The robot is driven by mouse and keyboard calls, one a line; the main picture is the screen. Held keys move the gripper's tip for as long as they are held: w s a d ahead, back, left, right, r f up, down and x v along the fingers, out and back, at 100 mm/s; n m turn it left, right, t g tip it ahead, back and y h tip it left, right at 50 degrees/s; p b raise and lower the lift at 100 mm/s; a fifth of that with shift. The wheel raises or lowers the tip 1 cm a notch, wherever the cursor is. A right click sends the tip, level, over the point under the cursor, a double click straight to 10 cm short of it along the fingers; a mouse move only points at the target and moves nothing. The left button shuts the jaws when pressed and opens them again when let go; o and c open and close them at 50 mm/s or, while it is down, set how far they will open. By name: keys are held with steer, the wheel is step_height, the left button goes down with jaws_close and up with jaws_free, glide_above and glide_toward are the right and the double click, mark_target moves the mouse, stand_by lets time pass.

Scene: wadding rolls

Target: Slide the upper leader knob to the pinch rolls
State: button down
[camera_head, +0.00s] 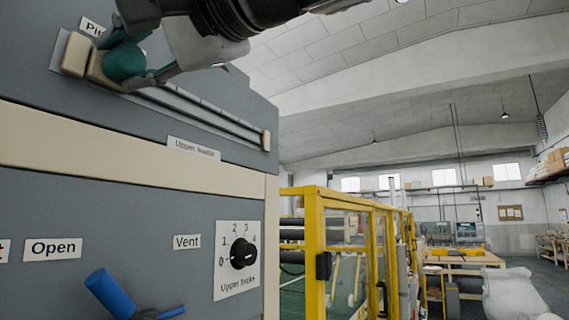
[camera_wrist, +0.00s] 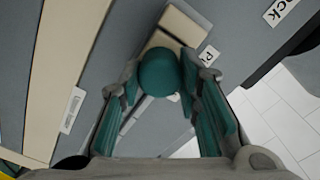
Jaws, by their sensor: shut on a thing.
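The upper leader knob is a round teal ball (camera_head: 125,62) on a beige block on a slanted rail (camera_head: 205,108) across the grey machine panel. The knob's block sits at the rail's upper-left end, right beside a beige end block (camera_head: 75,55); I cannot tell if they touch. A partly hidden label beginning "Pi" (camera_head: 92,27) is just above. My gripper (camera_head: 128,65) is shut on the knob, with a finger on either side. In the wrist view the knob (camera_wrist: 160,72) shows between the teal finger pads. The pinch rolls themselves are not identifiable.
The "Upper leader" label (camera_head: 193,148) is below the rail, and a beige end block (camera_head: 266,140) closes its lower-right end. Below are a blue handle (camera_head: 110,293) and the black "Upper brake" dial (camera_head: 243,254). A yellow-framed guard (camera_head: 315,245) stands to the right.

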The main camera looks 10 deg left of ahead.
steer(key=shift+s+a, duration=0.1)
steer(key=shift+s, duration=0.15)
steer(key=c, duration=1.2)
jaws_free()
steer(key=v, duration=1.2)
steer(key=shift+w, duration=0.1)
